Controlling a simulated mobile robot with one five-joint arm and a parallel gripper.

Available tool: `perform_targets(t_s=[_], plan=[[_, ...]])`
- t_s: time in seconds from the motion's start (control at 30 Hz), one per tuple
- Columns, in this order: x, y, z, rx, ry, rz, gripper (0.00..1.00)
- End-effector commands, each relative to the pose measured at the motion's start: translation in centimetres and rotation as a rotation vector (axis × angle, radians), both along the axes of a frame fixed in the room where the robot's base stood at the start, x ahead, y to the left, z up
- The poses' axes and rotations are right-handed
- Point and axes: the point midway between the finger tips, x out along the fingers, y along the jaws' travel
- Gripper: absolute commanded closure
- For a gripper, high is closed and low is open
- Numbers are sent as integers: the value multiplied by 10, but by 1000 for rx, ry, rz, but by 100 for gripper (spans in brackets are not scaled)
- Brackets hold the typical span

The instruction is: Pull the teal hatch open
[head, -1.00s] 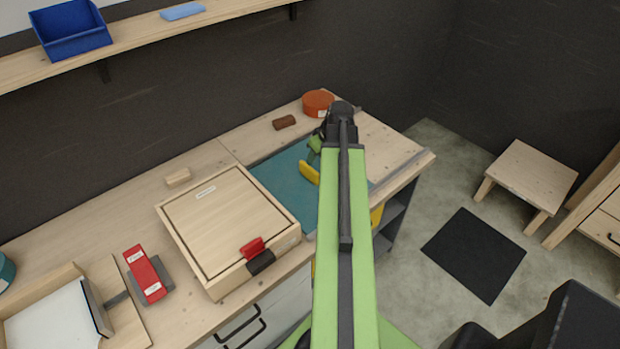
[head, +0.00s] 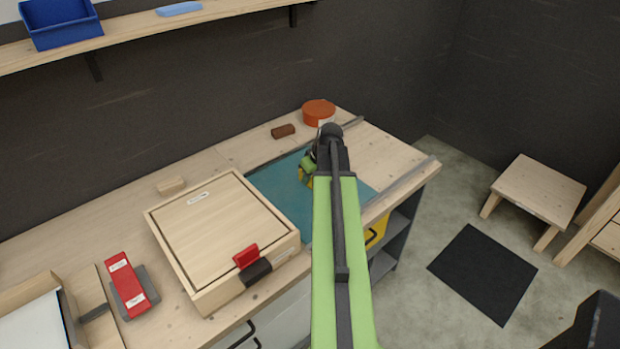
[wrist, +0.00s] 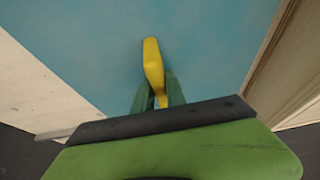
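The teal hatch (head: 268,182) is a flat teal panel in the workbench top, right of the wooden box, and looks closed. It fills much of the wrist view (wrist: 90,40). Its yellow handle (wrist: 151,58) stands out from the panel. My gripper (wrist: 160,86) has its two dark green fingers on either side of the handle's near part. The gap between fingers and handle is very small, and I cannot tell whether they press on it. In the head view my gripper (head: 307,168) is over the hatch, and my green arm hides its right part.
A wooden box (head: 222,232) with a red latch (head: 246,257) sits left of the hatch. A brown block (head: 283,131) and an orange round container (head: 319,112) lie behind it. A grey rail (head: 400,190) runs along the bench's right front. A stool (head: 538,187) stands on the floor at right.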

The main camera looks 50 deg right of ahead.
Motion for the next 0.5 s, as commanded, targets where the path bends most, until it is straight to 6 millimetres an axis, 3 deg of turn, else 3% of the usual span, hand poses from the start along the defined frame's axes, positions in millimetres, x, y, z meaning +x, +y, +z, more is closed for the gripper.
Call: perform_targets(t_s=[0.1, 0.5], plan=[[0, 0, 0, 0, 0, 0, 100], [-1, 0, 0, 1, 1, -1, 100]])
